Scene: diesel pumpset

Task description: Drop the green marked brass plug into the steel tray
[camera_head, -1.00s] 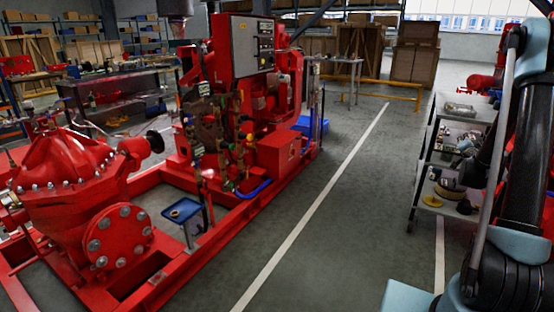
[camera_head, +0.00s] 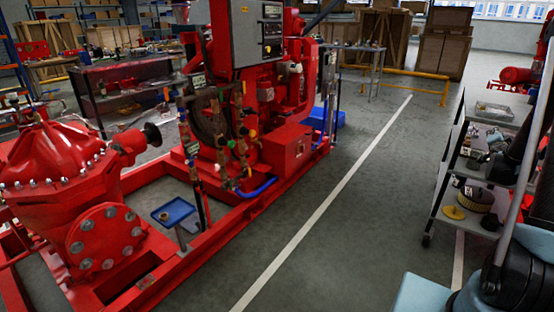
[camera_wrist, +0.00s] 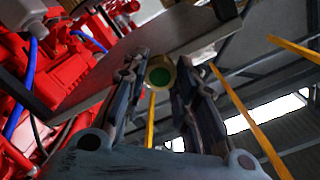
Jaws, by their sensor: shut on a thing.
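The brass plug (camera_wrist: 160,73) with a green face shows in the wrist view, held between the two fingers of my gripper (camera_wrist: 161,68). The green face points toward the wrist camera. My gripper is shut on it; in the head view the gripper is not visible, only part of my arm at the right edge. A shallow grey metal tray (camera_head: 490,111), which looks like the steel tray, sits on the top shelf of the cart at the right. Small contents in it are too small to tell.
The grey cart (camera_head: 437,205) holds several parts on its shelves, including a yellow disc (camera_head: 453,212). A blue tray (camera_head: 173,212) with a small ring-like part stands by the red pump (camera_head: 60,170). The grey floor (camera_head: 340,240) between pumpset and cart is clear.

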